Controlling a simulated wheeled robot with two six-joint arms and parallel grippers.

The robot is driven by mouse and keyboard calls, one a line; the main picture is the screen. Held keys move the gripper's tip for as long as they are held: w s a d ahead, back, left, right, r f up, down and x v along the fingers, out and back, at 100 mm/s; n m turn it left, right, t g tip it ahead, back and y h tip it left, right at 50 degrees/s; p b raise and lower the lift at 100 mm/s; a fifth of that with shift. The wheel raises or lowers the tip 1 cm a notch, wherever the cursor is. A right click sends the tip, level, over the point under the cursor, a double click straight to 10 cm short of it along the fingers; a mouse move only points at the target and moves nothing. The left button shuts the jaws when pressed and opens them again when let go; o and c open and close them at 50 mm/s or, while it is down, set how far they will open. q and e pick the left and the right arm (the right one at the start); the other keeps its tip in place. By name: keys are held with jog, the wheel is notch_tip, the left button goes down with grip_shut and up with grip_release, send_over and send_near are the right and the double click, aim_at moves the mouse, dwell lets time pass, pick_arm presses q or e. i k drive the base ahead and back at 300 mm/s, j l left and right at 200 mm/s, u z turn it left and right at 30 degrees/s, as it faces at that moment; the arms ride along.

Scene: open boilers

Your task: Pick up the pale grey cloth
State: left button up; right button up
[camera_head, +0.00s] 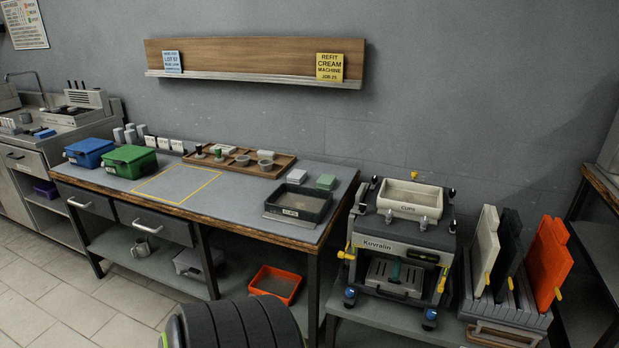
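The pale grey cloth (297,176) looks like a small folded square. It lies flat on the grey worktop towards its right end, behind a black tray (298,202). A pale green folded cloth (326,182) lies just to its right, with a narrow gap between them. Neither of my grippers is in view, so I cannot see whether they are open or shut.
A wooden tray (226,168) with several small cups stands left of the cloth. Blue (89,152) and green (129,161) boxes stand at the bench's left. A yellow-outlined area on the worktop is clear. A machine (398,247) stands right of the bench.

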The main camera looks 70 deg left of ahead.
aim_at(297, 177)
jog(key=u, duration=2.3)
